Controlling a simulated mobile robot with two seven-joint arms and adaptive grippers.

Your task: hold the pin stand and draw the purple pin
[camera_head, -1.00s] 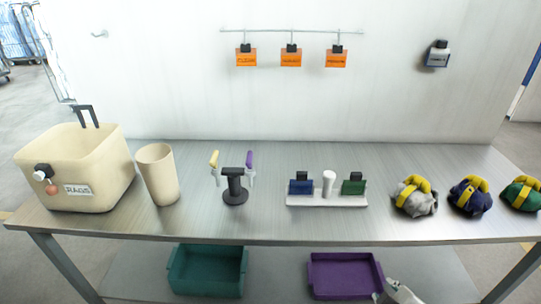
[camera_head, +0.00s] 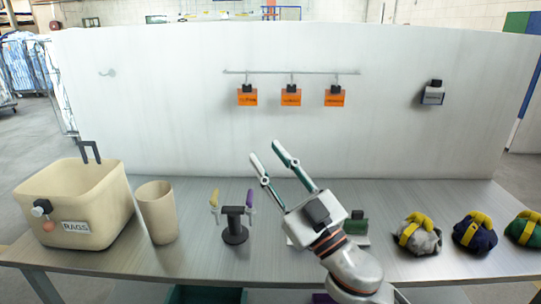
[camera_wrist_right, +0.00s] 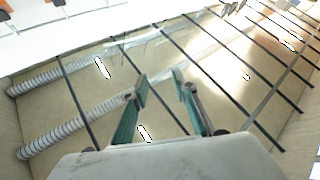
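The pin stand (camera_head: 235,230) is a dark post on a round base, standing upright on the table left of centre. The purple pin (camera_head: 249,198) sits on its right side and a yellow pin (camera_head: 214,199) on its left side. My right gripper (camera_head: 268,166) is raised over the table, right of and above the stand, with its two fingers spread apart and nothing between them. Its open fingers also show in the right wrist view (camera_wrist_right: 160,85), which looks up at the ceiling. My left gripper is not in view.
A beige bin (camera_head: 85,205) marked RAGS and a beige cup (camera_head: 157,212) stand left of the stand. A green block (camera_head: 357,222) shows beside my right arm. Several rolled bags, including a grey one (camera_head: 418,238), lie at the right. Orange tags (camera_head: 291,99) hang on the wall.

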